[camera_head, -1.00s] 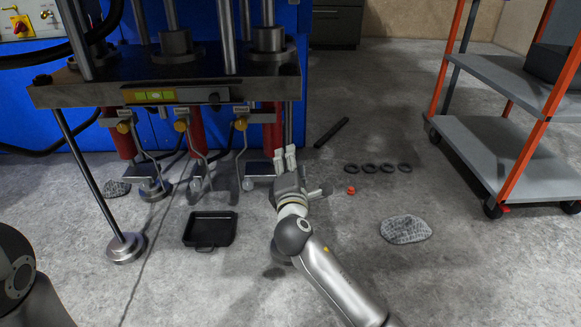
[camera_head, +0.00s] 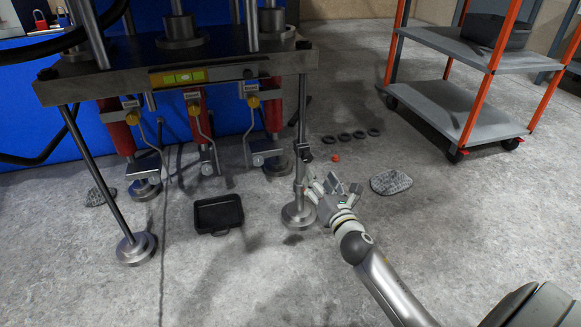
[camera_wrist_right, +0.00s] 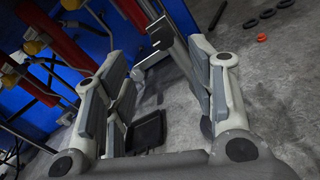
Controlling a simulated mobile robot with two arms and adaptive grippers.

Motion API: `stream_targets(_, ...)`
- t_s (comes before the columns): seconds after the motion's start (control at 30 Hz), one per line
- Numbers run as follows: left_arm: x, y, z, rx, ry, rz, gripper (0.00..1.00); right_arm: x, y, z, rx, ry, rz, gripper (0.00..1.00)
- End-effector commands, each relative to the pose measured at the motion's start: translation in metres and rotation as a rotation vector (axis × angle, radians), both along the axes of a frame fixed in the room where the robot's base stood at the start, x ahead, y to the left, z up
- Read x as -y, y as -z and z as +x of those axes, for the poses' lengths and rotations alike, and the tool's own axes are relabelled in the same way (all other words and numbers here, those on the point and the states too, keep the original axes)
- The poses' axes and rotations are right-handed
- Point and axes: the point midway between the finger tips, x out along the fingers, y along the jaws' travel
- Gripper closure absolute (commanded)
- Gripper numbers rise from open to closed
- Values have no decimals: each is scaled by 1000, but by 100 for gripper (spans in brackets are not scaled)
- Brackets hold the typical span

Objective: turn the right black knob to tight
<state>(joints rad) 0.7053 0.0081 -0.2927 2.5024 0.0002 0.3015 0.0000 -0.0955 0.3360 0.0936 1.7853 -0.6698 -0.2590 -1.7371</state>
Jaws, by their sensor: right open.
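A small dark fitting (camera_head: 305,153), perhaps the right black knob, sits on the press's front right leg (camera_head: 301,115). It is too small to tell its shape or how tight it is. My right gripper (camera_head: 318,181) is open and empty, low beside this leg, just below and right of the fitting. In the right wrist view my open gripper (camera_wrist_right: 158,55) has its fingers spread, with a metal leg (camera_wrist_right: 180,57) showing beyond the gap between them. I cannot tell whether any finger touches it. My left gripper is not in view.
The press plate (camera_head: 110,80) carries a yellow level (camera_head: 184,77). A black tray (camera_head: 218,215) lies on the floor below. Several black rings (camera_head: 343,137), an orange piece (camera_head: 335,157) and a grey stone-like patch (camera_head: 390,183) lie right. A cart (camera_head: 450,98) stands behind.

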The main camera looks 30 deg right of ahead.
Motion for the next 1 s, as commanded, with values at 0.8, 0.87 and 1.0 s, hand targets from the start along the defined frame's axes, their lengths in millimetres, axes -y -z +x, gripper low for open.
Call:
stream_targets(0.8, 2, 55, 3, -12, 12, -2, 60, 26, 2, 97, -1, 0, -12, 49)
stream_targets(0.87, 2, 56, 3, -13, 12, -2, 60, 27, 2, 100, -1, 1, -12, 49)
stream_targets(1.0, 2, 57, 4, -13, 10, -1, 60, 28, 0, 104, -2, 0, -13, 49)
